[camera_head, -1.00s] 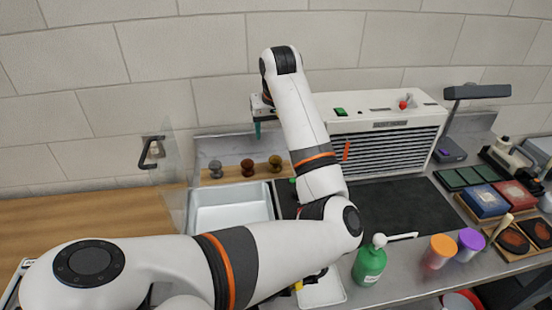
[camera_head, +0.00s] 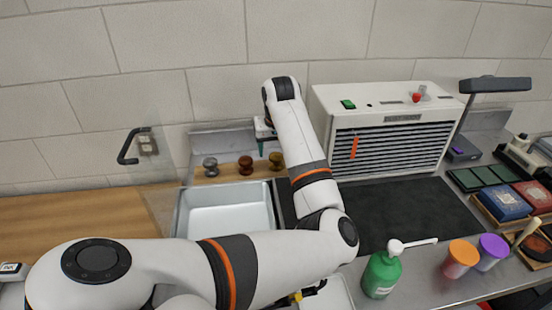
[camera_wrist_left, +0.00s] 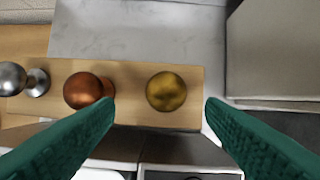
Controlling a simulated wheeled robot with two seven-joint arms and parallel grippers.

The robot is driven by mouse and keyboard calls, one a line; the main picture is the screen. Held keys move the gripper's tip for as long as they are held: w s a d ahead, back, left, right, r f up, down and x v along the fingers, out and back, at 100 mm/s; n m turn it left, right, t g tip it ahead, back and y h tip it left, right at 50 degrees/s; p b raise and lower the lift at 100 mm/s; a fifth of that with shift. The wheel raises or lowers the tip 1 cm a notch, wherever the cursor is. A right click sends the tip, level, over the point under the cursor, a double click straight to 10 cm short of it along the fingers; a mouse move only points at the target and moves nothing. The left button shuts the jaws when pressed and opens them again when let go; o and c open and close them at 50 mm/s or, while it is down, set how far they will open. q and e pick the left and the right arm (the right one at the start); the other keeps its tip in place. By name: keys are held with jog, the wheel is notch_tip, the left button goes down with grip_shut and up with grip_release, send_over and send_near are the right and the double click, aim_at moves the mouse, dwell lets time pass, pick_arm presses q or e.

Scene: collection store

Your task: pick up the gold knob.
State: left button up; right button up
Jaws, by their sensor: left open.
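The gold knob (camera_wrist_left: 166,91) stands on a wooden strip between the fingertips of my left gripper (camera_wrist_left: 160,108) in the left wrist view, a little beyond them. In the head view the gold knob (camera_head: 276,160) is just right of and below my left gripper (camera_head: 261,146), partly beside my arm. The gripper's teal fingers are open and empty. A copper knob (camera_wrist_left: 86,90) is close to the left fingertip in the wrist view. A silver knob (camera_wrist_left: 14,79) is farther left. My right gripper is not in view.
The wooden strip (camera_wrist_left: 130,72) holds the knobs behind a white tray (camera_head: 180,212). A white vented cabinet (camera_head: 385,95) stands to the right of the knobs. A green bottle (camera_head: 381,275) and orange and purple cups are nearer front. The dark mat (camera_head: 420,205) is clear.

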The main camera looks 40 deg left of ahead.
aim_at(277, 156)
pick_arm(q)
jog(key=shift+w+a+f, duration=0.2)
jog(key=shift+w+f, duration=0.05)
jog(key=shift+f, duration=0.4)
jog(key=p+x, duration=0.1)
jog(key=x, duration=0.1)
jog(key=p+x, duration=0.1)
jog(key=x, duration=0.1)
jog(key=shift+w+d+f, duration=0.15)
jog(key=shift+d+f, duration=0.05)
jog(key=shift+f, duration=0.25)
jog(key=c, duration=1.1)
jog(key=shift+c, duration=0.3)
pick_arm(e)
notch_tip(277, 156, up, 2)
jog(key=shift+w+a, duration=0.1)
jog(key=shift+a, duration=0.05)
pick_arm(q)
jog(key=shift+w+r, duration=0.1)
jog(key=shift+r, duration=0.1)
